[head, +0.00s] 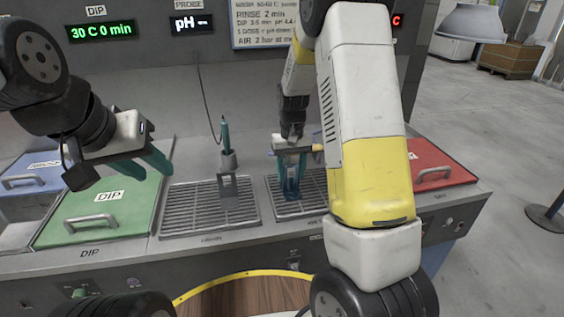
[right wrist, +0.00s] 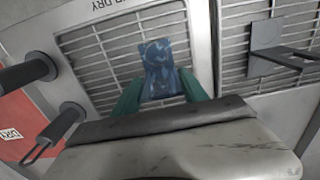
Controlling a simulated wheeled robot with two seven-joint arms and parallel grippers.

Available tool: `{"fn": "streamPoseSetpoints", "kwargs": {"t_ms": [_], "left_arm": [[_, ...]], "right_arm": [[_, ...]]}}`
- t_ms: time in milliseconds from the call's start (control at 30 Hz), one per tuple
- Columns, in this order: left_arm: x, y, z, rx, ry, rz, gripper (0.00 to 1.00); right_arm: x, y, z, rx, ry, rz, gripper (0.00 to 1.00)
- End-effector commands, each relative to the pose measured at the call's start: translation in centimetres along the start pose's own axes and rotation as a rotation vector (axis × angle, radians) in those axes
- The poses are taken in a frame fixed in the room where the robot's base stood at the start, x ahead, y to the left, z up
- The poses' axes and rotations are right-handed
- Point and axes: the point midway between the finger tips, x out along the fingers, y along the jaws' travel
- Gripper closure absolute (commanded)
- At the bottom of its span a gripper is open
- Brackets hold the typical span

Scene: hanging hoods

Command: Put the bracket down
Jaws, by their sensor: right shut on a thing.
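The blue, mottled bracket (head: 291,188) is at the right-hand grate in the head view. My right gripper (head: 291,160) is above it, pointing down. In the right wrist view the bracket (right wrist: 163,68) shows between the teal fingers of the right gripper (right wrist: 163,92), which is shut on it. The grate (right wrist: 105,65) lies behind and below the bracket; I cannot tell whether the two touch. My left gripper (head: 120,170) is open and empty, above the green DIP lid (head: 125,200).
A grey holder (head: 230,187) stands at the left grate (head: 188,212), with a probe (head: 225,135) on a cable behind it. A red lid (head: 440,165) with a handle lies right of the right grate. A round wooden top (head: 240,297) is in front.

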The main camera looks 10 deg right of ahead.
Motion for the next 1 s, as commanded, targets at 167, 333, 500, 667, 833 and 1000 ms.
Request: {"fn": "streamPoseSetpoints", "kwargs": {"t_ms": [167, 333, 500, 667, 833, 1000], "left_arm": [[0.0, 0.0, 0.0, 0.0, 0.0, 0.0, 0.64], [0.0, 0.0, 0.0, 0.0, 0.0, 0.0, 0.64], [0.0, 0.0, 0.0, 0.0, 0.0, 0.0, 0.64], [0.0, 0.0, 0.0, 0.0, 0.0, 0.0, 0.64], [0.0, 0.0, 0.0, 0.0, 0.0, 0.0, 0.64], [0.0, 0.0, 0.0, 0.0, 0.0, 0.0, 0.64]], "right_arm": [[0.2, 0.0, 0.0, 0.0, -0.001, 0.0, 0.3], [0.2, 0.0, 0.0, 0.0, -0.001, 0.0, 0.27], [0.1, 0.0, 0.0, 0.0, 0.0, 0.0, 0.27], [-1.4, 0.0, -0.1, 0.0, 0.002, -0.001, 0.27], [-5.0, -0.1, -0.1, 0.0, 0.004, -0.002, 0.27], [-8.6, 0.0, -0.1, 0.0, 0.003, 0.0, 0.27]]}}
